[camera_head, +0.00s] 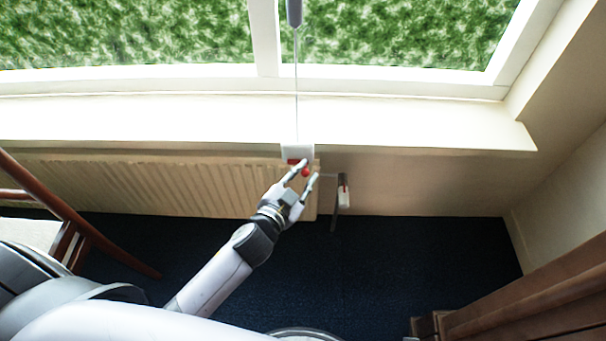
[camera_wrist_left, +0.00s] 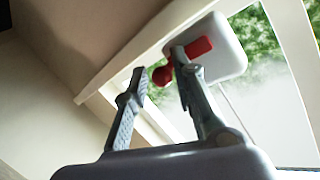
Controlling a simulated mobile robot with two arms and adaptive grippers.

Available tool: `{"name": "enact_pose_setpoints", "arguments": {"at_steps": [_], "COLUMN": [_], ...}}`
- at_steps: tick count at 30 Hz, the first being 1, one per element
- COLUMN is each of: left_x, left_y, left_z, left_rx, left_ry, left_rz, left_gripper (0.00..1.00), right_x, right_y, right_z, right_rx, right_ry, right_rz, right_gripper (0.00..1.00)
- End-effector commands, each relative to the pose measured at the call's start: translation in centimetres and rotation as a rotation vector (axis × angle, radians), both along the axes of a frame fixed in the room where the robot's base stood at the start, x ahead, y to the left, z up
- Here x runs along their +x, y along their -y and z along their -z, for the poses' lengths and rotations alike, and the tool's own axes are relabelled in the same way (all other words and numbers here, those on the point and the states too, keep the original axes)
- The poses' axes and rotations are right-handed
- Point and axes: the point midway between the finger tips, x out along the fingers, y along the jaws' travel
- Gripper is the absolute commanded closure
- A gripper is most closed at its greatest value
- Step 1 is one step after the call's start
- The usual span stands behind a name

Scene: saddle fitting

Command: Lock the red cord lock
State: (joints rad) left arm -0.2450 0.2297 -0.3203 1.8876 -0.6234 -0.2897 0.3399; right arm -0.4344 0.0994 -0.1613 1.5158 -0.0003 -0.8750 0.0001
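A white box with a red part (camera_head: 290,161) sits at the front edge of the window sill. In the left wrist view the red part is a flat red block (camera_wrist_left: 203,46) on the white box (camera_wrist_left: 232,62). One finger overlaps the red block in the wrist view; I cannot tell whether either finger touches. My right gripper is out of view.
A thin cord (camera_head: 296,90) runs up from the box to a grey piece (camera_head: 294,12). A ribbed radiator (camera_head: 180,187) is below the sill. A wooden chair (camera_head: 75,225) stands at left, and brown furniture (camera_head: 530,300) at lower right.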

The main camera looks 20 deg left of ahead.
Motion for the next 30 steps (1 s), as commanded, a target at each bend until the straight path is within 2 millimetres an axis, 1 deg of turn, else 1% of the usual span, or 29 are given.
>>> {"name": "enact_pose_setpoints", "arguments": {"at_steps": [7,11,14,24,27,30], "left_x": [0.0,-0.8,-2.1,-8.5,-9.9,-10.8], "left_y": [-0.1,-0.2,-0.4,-1.5,-1.7,-1.8], "left_z": [0.0,-0.1,-0.3,-1.6,-1.9,-2.2], "left_rx": [-0.001,0.000,-0.002,-0.002,-0.001,-0.001], "left_ry": [0.000,-0.001,-0.003,-0.003,-0.003,-0.002], "left_rz": [-0.002,-0.002,-0.002,-0.002,-0.002,-0.001], "left_gripper": [0.75,0.75,0.75,0.75,0.75,0.75], "right_x": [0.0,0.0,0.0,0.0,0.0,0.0], "right_y": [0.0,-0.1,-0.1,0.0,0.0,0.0], "right_z": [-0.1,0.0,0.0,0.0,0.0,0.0], "right_rx": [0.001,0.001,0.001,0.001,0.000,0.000], "right_ry": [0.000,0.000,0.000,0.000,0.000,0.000], "right_rz": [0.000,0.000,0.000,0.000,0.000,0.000], "right_gripper": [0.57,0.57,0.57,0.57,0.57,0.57]}}
